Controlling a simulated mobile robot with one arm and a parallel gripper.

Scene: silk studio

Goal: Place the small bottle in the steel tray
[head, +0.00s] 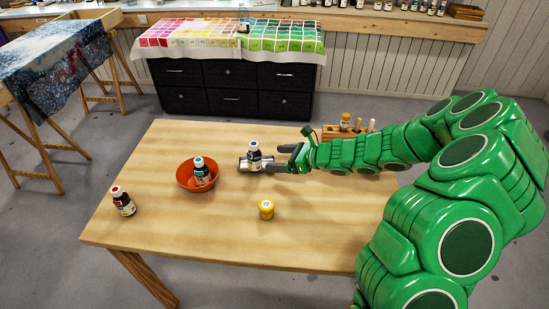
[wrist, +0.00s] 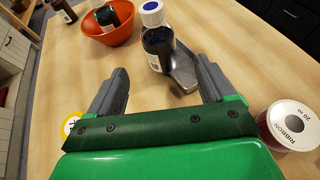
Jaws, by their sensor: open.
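A small dark bottle with a white label and a blue-and-white cap (head: 254,157) stands upright at the steel tray (head: 242,164). In the wrist view the bottle (wrist: 158,48) is ahead of my fingers, and the tray (wrist: 184,72) shows beside and behind its base. I cannot tell whether the bottle stands inside the tray or in front of it. My gripper (head: 279,159) is open and empty just right of the bottle. In the wrist view its fingertips (wrist: 163,82) are spread to either side, with the bottle slightly beyond them.
An orange bowl (head: 183,178) holds a teal-capped bottle (head: 201,172). A red-capped bottle (head: 123,202) stands at the table's left. A yellow jar (head: 266,210) stands in front. A ribbon spool (wrist: 291,126) is close beside my right finger. The table's front is mostly clear.

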